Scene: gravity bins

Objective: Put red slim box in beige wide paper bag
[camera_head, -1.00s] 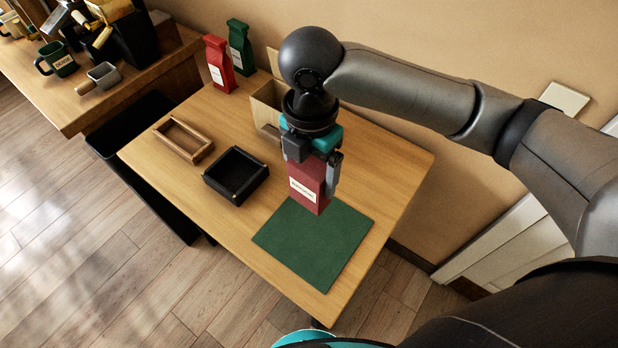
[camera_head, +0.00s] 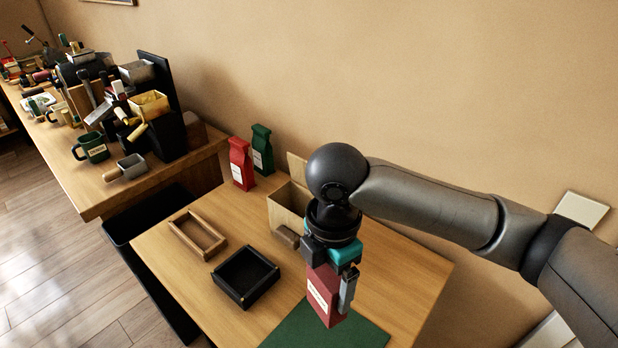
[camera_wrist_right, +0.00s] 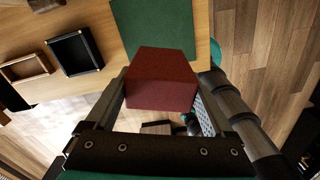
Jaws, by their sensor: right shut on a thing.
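The red slim box (camera_head: 323,296) with a pale label is upright in my right gripper (camera_head: 330,283), which is shut on it above the near part of the table. In the right wrist view the red box (camera_wrist_right: 160,80) sits between the two fingers. The beige wide paper bag (camera_head: 288,206) stands behind and left of my right gripper, near the wall. My wrist hides part of the bag, and I cannot see its inside clearly. My left gripper is not in view.
A green mat (camera_head: 300,332) lies below the held box. A black tray (camera_head: 245,277) and an open wooden frame (camera_head: 198,236) are to the left. A red bag (camera_head: 241,165) and a green bag (camera_head: 262,150) stand at the back. A small brown block (camera_head: 287,237) lies before the beige bag.

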